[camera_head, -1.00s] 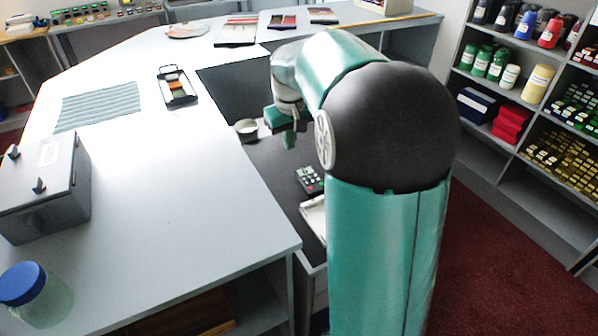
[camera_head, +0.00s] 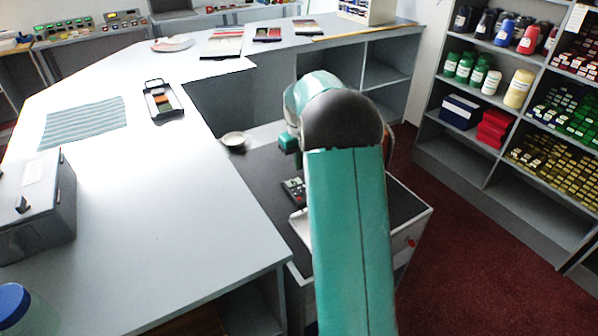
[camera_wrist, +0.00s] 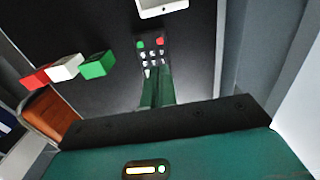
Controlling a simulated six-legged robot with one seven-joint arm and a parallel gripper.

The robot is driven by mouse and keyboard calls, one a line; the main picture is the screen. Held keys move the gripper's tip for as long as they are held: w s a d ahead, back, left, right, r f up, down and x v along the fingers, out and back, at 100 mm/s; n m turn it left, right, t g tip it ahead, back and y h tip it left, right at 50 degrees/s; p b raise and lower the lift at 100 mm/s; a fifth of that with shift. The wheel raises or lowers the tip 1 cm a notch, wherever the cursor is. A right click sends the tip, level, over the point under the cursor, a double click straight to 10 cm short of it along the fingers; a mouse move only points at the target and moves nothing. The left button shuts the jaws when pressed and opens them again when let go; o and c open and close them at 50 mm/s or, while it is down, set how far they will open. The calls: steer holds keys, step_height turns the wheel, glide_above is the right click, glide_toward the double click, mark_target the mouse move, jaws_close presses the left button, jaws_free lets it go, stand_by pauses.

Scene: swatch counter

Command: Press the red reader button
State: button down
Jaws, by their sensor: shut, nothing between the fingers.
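The reader is a small dark keypad (camera_head: 293,190) lying on the black top of the low counter. In the wrist view the reader (camera_wrist: 151,58) shows a red button (camera_wrist: 160,42) at its upper right and a green button at its upper left, with pale keys below. My gripper (camera_wrist: 156,86) is shut and empty, its green fingers pointing at the reader's lower end and overlapping it in view. In the head view my gripper (camera_head: 290,151) hangs above and just beyond the reader; my arm hides part of the area. I cannot tell contact; the red button looks uncovered.
Red, white and green blocks (camera_wrist: 66,68) sit to the left in the wrist view. A pale round dish (camera_head: 234,141) stands at the counter's far left. The grey table (camera_head: 165,200) borders the left.

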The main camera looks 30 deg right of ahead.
mark_target(298, 199)
step_height(298, 199, down, 12)
steer(key=shift+f, duration=0.25)
stand_by(0.3)
steer(key=shift+s+a+f, duration=0.1)
steer(key=shift+s+f, duration=0.1)
steer(key=shift+f, duration=0.75)
steer(key=shift+r, duration=0.1)
steer(key=shift+w+r, duration=0.15)
steer(key=shift+r, duration=0.15)
step_height(298, 199, up, 14)
steer(key=shift+r, duration=0.2)
steer(key=shift+w, duration=0.1)
